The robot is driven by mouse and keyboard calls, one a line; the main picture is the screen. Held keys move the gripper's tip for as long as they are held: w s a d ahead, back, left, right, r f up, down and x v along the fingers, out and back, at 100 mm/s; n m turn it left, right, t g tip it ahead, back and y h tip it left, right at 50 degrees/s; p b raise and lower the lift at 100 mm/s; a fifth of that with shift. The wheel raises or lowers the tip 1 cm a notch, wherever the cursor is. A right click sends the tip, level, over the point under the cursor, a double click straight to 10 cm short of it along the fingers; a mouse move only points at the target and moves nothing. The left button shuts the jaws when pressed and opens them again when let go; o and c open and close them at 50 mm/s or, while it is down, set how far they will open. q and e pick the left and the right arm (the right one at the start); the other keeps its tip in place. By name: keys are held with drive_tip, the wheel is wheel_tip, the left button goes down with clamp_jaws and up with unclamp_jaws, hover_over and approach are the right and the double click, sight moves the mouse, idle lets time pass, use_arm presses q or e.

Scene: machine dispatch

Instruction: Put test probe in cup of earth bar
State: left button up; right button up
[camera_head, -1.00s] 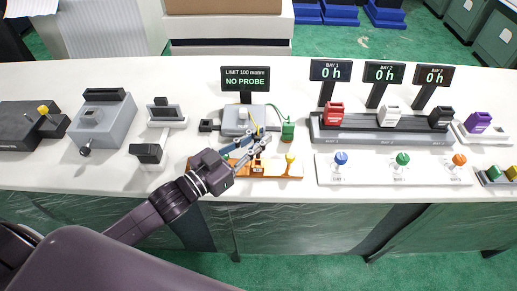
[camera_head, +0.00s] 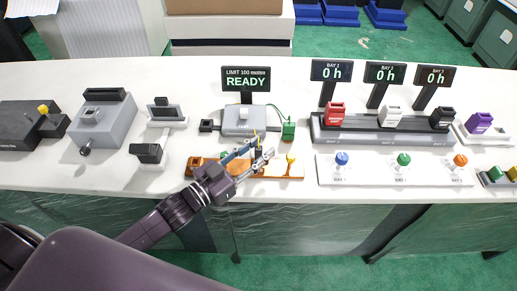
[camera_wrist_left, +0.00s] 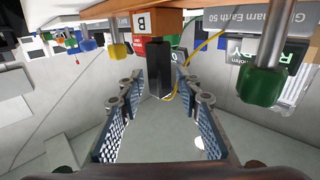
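The black test probe (camera_wrist_left: 160,68) stands at a block marked B (camera_wrist_left: 153,22) on the earth bar (camera_wrist_left: 90,30), with a yellow lead (camera_wrist_left: 180,75) running from it. The wrist view looks upside down, and how deep the probe sits in the cup is hidden. In the head view the orange-brown earth bar (camera_head: 287,172) lies near the table's front edge. My left gripper (camera_head: 264,156) is at the bar; in the wrist view its fingers (camera_wrist_left: 160,110) are spread, with gaps on both sides of the probe. The right gripper is out of view.
The tester screen (camera_head: 246,79) reads "LIMIT 100 mohm READY". Behind the bar stand the grey tester (camera_head: 243,120) and a green block (camera_head: 288,131). A yellow knob (camera_head: 291,158) rises from the bar's right part. A white panel with coloured knobs (camera_head: 380,176) lies to the right.

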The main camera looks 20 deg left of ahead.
use_arm(q)
drive_tip(key=shift+s+r, duration=0.1)
drive_tip(key=shift+r, duration=0.05)
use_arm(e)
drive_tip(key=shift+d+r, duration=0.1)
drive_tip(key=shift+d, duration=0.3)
use_arm(q)
drive_tip(key=b+v, duration=0.1)
drive_tip(key=v, duration=0.9)
drive_tip(key=shift+v, duration=0.85)
drive_tip(key=shift+r, duration=0.1)
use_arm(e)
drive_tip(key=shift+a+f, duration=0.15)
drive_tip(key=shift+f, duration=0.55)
use_arm(q)
drive_tip(key=shift+a, duration=0.1)
